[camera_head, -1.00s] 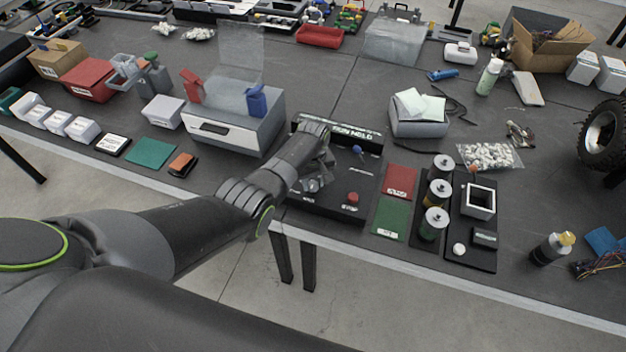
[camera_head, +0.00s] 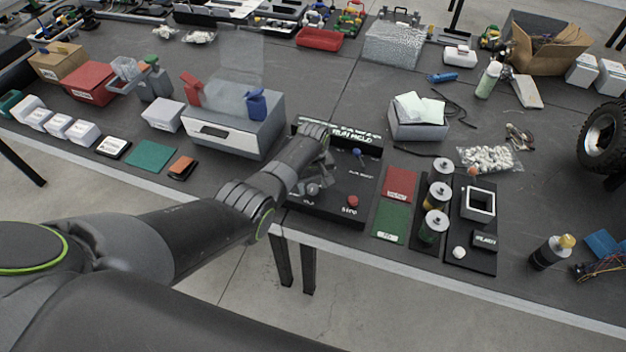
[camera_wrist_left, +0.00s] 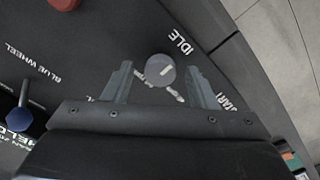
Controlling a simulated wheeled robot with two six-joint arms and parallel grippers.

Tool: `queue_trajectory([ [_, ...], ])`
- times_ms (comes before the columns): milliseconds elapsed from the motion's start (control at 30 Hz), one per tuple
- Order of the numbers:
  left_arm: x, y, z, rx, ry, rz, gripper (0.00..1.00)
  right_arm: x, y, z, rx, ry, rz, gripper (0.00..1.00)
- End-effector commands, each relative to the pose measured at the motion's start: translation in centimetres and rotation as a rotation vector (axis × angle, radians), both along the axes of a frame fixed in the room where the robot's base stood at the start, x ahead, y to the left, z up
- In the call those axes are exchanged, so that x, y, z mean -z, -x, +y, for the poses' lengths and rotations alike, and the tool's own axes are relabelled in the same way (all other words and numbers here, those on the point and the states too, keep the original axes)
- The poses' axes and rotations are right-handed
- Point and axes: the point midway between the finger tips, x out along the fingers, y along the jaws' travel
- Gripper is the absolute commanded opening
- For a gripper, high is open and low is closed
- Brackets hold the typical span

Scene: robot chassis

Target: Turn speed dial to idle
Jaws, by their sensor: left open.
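The speed dial (camera_wrist_left: 160,70) is a round grey knob with a short white mark, on a black control panel (camera_head: 335,212). It also shows in the head view (camera_head: 312,189). In the wrist view the word IDLE is printed just above and right of the dial, and the white mark slants up to the right. I cannot tell exactly which setting it marks. My left gripper (camera_wrist_left: 161,84) is open, with one finger on each side of the dial; contact is not clear. In the head view the left gripper (camera_head: 321,172) is over the panel's left part. My right gripper is out of view.
The panel also has a red button (camera_head: 352,201) and a blue-topped lever (camera_head: 357,153). A grey-white box (camera_head: 234,135) stands left of my forearm.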

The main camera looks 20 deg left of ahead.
Motion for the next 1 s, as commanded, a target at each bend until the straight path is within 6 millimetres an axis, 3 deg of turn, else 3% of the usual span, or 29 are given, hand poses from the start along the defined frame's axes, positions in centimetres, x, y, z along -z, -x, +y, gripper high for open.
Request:
queue_trajectory([
  [167, -0.9, -0.1, 0.0, 0.001, 0.001, -0.002, 0.52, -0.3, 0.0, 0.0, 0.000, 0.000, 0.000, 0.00],
  [367, -3.6, -0.1, 0.0, 0.000, 0.001, -0.004, 0.52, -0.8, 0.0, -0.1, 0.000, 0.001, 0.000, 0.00],
  [1000, -15.0, -0.1, 0.0, -0.001, -0.001, -0.006, 0.52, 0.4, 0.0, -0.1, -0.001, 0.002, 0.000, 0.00],
])
